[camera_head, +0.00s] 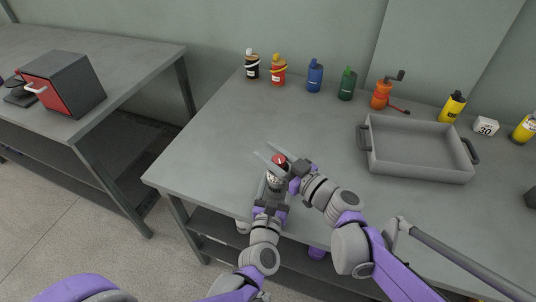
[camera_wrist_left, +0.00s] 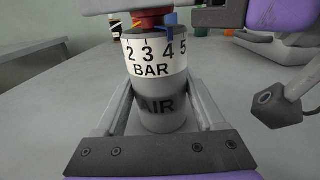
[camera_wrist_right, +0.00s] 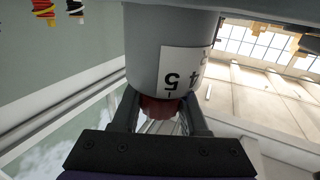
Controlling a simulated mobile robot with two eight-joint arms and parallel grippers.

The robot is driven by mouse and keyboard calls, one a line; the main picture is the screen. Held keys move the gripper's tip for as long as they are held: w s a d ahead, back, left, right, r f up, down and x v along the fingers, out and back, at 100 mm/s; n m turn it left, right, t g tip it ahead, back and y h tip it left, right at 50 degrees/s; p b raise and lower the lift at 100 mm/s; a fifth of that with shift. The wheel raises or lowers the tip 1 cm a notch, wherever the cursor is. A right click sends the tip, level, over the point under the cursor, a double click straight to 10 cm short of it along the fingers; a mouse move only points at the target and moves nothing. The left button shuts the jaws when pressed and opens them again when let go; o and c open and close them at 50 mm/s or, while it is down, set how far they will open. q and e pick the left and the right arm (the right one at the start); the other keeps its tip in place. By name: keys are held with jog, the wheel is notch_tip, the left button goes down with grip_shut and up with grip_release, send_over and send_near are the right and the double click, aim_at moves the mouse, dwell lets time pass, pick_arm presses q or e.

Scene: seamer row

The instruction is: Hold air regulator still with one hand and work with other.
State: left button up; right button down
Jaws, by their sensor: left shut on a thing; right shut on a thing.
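The air regulator (camera_head: 273,181) stands on the table near its front edge. In the left wrist view its grey body (camera_wrist_left: 158,118) reads AIR, under a white scale band with 2 3 4 5 and BAR. A red knob (camera_head: 279,160) is on top, with a blue pointer (camera_wrist_left: 171,24) beside it over the scale near 4. My left gripper (camera_head: 270,193) is shut on the grey body, one finger on each side. My right gripper (camera_head: 287,168) is shut on the red knob, which also shows between its fingers in the right wrist view (camera_wrist_right: 160,107).
A grey tray (camera_head: 418,172) with dark handles sits to the right. Several coloured bottles (camera_head: 315,76) and an orange hand-cranked device (camera_head: 382,94) line the back. A white block marked 30 (camera_head: 486,126) is at the far right. A red-fronted box (camera_head: 65,84) stands on another table at left.

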jog(key=m+t+h, duration=0.2)
jog(key=h, duration=0.1)
jog(key=m+t+h, duration=0.1)
jog(key=shift+w+d+r+m+t, duration=0.15)
jog(key=shift+w+d+m+t, duration=0.15)
jog(key=shift+w+d+t, duration=0.1)
jog(key=shift+m+h, duration=0.3)
jog(key=shift+h, duration=0.3)
jog(key=shift+s+d+f, duration=0.1)
jog(key=shift+f, duration=0.15)
jog(key=shift+c, duration=2)
grip_release()
jog(key=v, duration=1.2)
